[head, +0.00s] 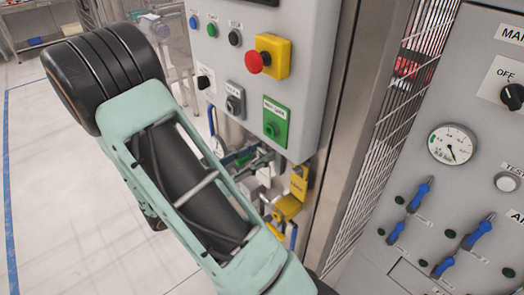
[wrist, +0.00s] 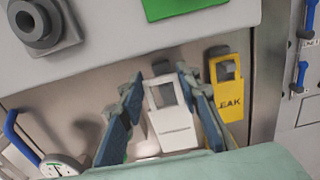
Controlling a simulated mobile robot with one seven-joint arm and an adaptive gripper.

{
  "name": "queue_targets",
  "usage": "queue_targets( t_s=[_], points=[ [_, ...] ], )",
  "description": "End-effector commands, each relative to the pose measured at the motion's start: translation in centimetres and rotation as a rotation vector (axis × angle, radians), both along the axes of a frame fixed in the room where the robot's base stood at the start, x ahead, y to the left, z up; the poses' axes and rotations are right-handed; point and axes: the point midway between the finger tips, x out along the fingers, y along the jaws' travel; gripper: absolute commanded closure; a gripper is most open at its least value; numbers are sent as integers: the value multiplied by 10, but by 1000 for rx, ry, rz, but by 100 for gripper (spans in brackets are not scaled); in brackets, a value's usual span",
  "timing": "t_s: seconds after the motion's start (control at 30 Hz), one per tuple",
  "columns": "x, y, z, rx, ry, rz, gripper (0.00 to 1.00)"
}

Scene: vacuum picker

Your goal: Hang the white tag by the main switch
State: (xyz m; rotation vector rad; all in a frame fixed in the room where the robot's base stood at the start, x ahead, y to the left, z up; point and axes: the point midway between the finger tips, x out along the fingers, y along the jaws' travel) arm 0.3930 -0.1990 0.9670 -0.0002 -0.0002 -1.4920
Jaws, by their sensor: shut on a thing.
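The white tag (wrist: 172,122) has a slot near its top and stands between the two fingers of my gripper (wrist: 158,84) in the wrist view. My gripper is shut on it, under the grey control box. A small grey peg (wrist: 161,67) shows just above the tag; I cannot tell whether the tag still rests on it. In the head view my gripper (head: 250,158) is partly hidden by my arm. A black rotary switch (head: 512,96) marked OFF sits on the right panel, under a label cut off after "MAI".
A yellow tag (wrist: 230,92) reading "EAK" hangs close right of the gripper. A gauge (wrist: 62,165) and blue handle (wrist: 20,140) are at lower left. The box (head: 225,60) carries a red emergency button (head: 254,62). The right panel has blue-handled valves (head: 420,195) and a gauge (head: 453,145).

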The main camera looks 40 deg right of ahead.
Motion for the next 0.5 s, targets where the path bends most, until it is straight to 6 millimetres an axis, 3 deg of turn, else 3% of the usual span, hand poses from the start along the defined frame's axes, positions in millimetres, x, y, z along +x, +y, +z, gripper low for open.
queue_targets(
  t_s=[0.5],
  points=[
    [-1, 8, 0, 0, 0, -1, 92]
  ],
)
